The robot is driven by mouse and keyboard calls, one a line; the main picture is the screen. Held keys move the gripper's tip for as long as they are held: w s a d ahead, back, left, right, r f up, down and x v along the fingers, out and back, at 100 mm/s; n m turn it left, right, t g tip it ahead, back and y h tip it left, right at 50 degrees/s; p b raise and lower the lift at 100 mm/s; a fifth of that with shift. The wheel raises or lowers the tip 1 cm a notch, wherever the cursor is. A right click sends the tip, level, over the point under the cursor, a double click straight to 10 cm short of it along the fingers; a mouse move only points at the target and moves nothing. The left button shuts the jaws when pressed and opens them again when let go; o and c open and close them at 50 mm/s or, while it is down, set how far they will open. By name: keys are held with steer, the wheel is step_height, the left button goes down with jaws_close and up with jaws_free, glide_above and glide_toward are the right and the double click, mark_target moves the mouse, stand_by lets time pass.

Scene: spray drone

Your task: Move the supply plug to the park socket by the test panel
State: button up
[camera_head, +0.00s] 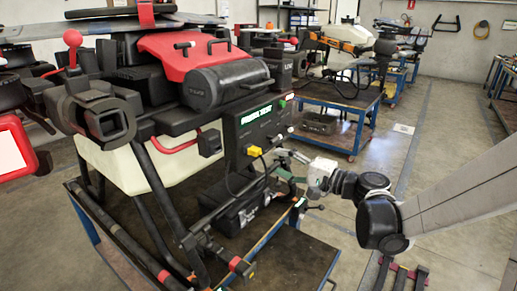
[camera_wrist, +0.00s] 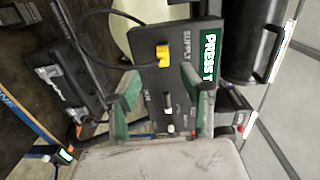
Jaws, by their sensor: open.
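The supply plug (camera_wrist: 162,56) is yellow and sits on the dark test panel (camera_wrist: 150,25) beside the printed word SUPPLY in the wrist view. A black cable runs from it. In the head view the yellow plug (camera_head: 254,152) is on the panel's lower front, left of my gripper (camera_head: 290,163). My gripper (camera_wrist: 162,80) is open and empty, its green-padded fingers apart in front of the panel, with the plug beyond the gap between the tips. Small fittings (camera_wrist: 168,110) show between the fingers; I cannot tell for sure which is the park socket.
The red and black spray drone (camera_head: 185,55) fills the left of the head view on a blue-framed cart (camera_head: 290,255). A black case (camera_wrist: 75,70) lies beside the panel in the wrist view. Another cart (camera_head: 340,108) stands behind. Floor is open at right.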

mark_target(259, 153)
steer(key=shift+w+d+t, duration=0.2)
steer(key=shift+w+t, duration=0.1)
steer(key=shift+w, duration=0.05)
steer(key=shift+a, duration=0.1)
steer(key=shift+x, duration=4.45)
steer(key=shift+b, duration=0.4)
steer(key=shift+r, duration=0.1)
steer(key=shift+c, duration=0.3)
jaws_close()
steer(key=shift+s, duration=0.1)
steer(key=shift+v, duration=2.95)
